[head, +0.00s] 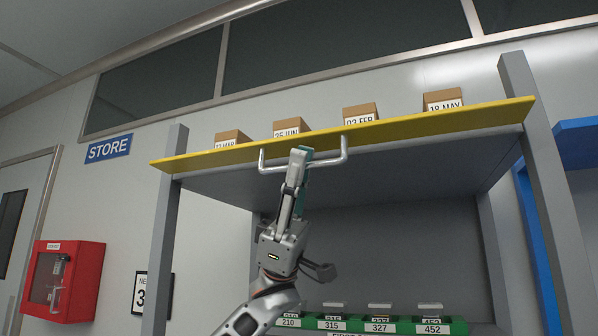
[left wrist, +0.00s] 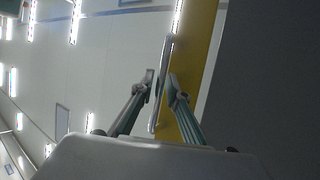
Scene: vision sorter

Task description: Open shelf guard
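The shelf guard (head: 400,127) is a long yellow bar along the front edge of the grey shelf's top board. A pale U-shaped handle (head: 345,150) sticks out from its front. My left gripper (head: 301,153) reaches up from below to the handle's bar. In the left wrist view, my left gripper (left wrist: 161,78) has one finger on each side of the handle bar (left wrist: 163,70), with small gaps visible, so it looks open around the bar. The yellow guard (left wrist: 199,75) is right of the bar there. Contact with the handle is unclear. My right gripper is not in view.
Several brown boxes with date labels, such as 18 MAY (head: 443,99), stand behind the guard. Below, green numbered bins (head: 395,326) sit inside the shelf. Grey posts (head: 545,170) frame it. A red wall cabinet (head: 62,280) is at left, a blue rack (head: 575,142) at right.

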